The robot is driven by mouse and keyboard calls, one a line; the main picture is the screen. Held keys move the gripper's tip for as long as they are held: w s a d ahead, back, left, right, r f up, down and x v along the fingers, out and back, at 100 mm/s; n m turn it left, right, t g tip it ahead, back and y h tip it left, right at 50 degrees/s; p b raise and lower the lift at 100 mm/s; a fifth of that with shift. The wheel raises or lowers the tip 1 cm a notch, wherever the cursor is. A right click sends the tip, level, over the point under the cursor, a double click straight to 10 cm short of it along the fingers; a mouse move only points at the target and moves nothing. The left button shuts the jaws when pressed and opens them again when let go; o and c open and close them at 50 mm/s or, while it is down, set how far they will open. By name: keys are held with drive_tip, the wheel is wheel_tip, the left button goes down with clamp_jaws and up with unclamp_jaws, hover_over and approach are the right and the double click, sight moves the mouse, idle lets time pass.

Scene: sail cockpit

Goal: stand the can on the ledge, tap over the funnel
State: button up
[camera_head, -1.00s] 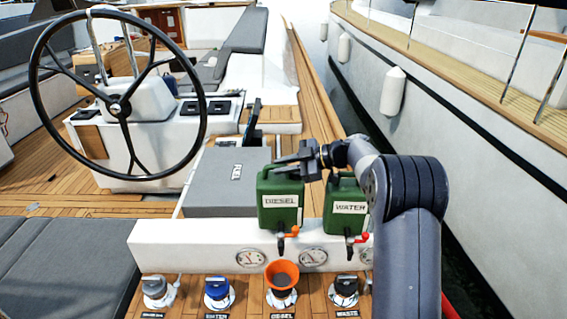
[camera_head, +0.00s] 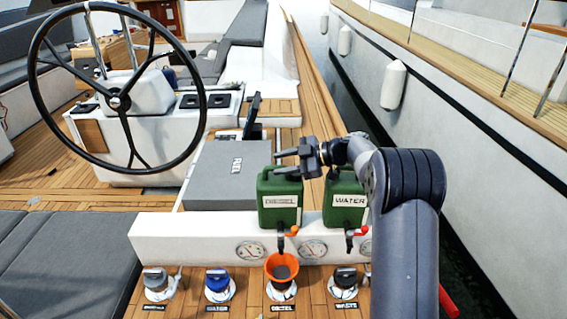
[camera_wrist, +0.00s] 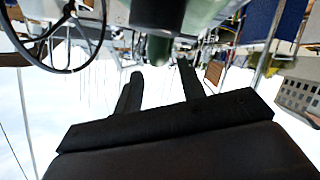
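The green can labelled DIESEL (camera_head: 280,217) is upright on the white ledge (camera_head: 180,231). Its orange-handled tap (camera_head: 282,240) points down, above the orange funnel (camera_head: 281,268) in the diesel filler. My gripper (camera_head: 281,162) is at the top of this can, by its handle, coming from the right. Its two fingers are apart in the head view, and also in the wrist view (camera_wrist: 158,83), where a blurred green part of the can (camera_wrist: 158,48) shows just beyond the tips. Whether the fingers still touch the handle cannot be told.
The green WATER can (camera_head: 345,216) with a red-handled tap stands close on the right, under my arm. A grey box (camera_head: 226,178) lies behind left. Several labelled fillers line the deck in front. The steering wheel (camera_head: 116,102) is farther left.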

drive_tip(key=shift+r, duration=0.1)
drive_tip(key=shift+r, duration=0.35)
drive_tip(key=b+v, duration=0.2)
drive_tip(key=v, duration=1)
drive_tip(key=shift+r, duration=0.15)
idle(0.5)
